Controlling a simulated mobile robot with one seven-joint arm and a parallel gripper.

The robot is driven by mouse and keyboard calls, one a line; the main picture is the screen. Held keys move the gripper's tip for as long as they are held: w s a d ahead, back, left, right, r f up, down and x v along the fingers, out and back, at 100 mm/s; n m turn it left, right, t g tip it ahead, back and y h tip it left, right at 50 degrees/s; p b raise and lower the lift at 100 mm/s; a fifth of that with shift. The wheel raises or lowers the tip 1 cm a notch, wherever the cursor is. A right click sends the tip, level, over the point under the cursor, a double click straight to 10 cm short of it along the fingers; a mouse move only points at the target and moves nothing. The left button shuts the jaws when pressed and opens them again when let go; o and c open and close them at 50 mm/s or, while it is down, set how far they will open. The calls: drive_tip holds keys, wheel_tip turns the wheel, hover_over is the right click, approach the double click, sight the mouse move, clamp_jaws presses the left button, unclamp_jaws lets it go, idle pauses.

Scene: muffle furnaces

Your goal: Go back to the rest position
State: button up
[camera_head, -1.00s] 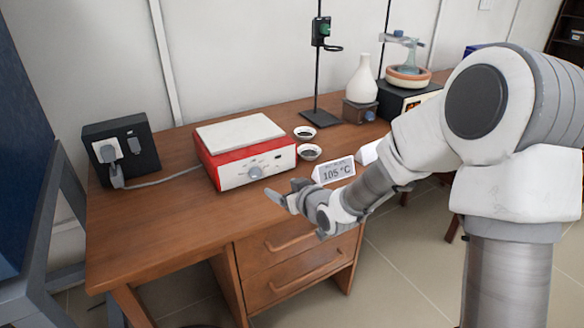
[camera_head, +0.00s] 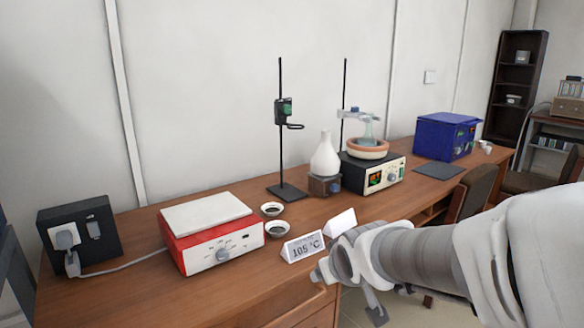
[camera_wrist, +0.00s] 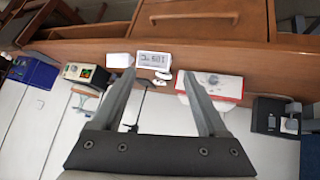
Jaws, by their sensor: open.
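My gripper (camera_wrist: 155,78) is open and empty in the wrist view, its two grey fingers apart with nothing between them. In the head view my arm reaches in from the lower right, and its end (camera_head: 324,274) is just in front of the white "105 °C" sign (camera_head: 302,247). The fingers are hard to make out there. The sign also shows between the fingertips in the wrist view (camera_wrist: 153,60), upside down and beyond them.
A red and white hot plate (camera_head: 212,238) and two small dishes (camera_head: 278,229) stand on the wooden desk (camera_head: 110,290). Behind are a stand (camera_head: 281,140), a white flask (camera_head: 325,155), a heating unit (camera_head: 375,173) and a blue box (camera_head: 446,135). A black socket box (camera_head: 80,235) is at left.

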drive_tip(key=s+d+r+m+g, duration=0.2)
drive_tip(key=s+d, duration=0.1)
drive_tip(key=s, duration=0.7)
drive_tip(key=s+d+r+m+g, duration=0.1)
drive_tip(key=s+d+m, duration=0.15)
drive_tip(key=s, duration=0.75)
wheel_tip(320, 180, up, 16)
drive_tip(key=p, duration=1.6)
drive_tip(key=shift+w+d+h, duration=0.15)
drive_tip(key=shift+d+h, duration=0.2)
drive_tip(key=shift+h, duration=0.05)
drive_tip(key=shift+n, duration=0.25)
drive_tip(key=c, duration=0.4)
drive_tip(key=shift+a, duration=0.1)
drive_tip(key=shift+a, duration=0.1)
